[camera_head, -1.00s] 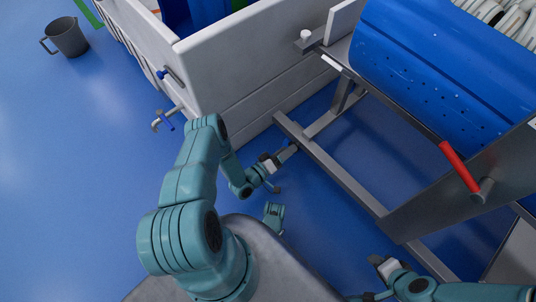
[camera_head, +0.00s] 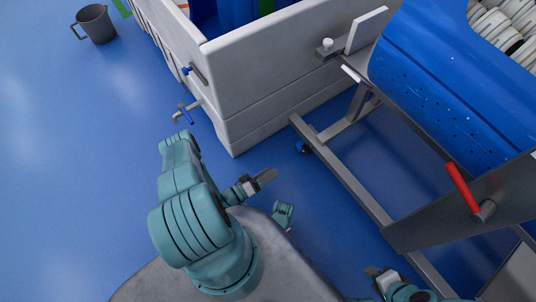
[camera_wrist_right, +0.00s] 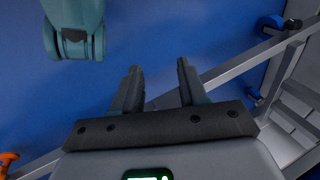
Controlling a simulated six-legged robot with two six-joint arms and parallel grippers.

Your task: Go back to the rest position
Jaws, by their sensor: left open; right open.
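My right gripper (camera_head: 374,271) is at the bottom right of the head view, close to the metal frame's lower bar. In the right wrist view its two dark fingers (camera_wrist_right: 158,88) are spread apart and empty, with blue floor beyond them.
A white tub (camera_head: 262,80) stands ahead. To the right is a metal frame (camera_head: 345,178) carrying a perforated blue tub (camera_head: 450,85), with a red-handled lever (camera_head: 462,188). A grey jug (camera_head: 97,24) is on the floor at upper left. The left floor is clear.

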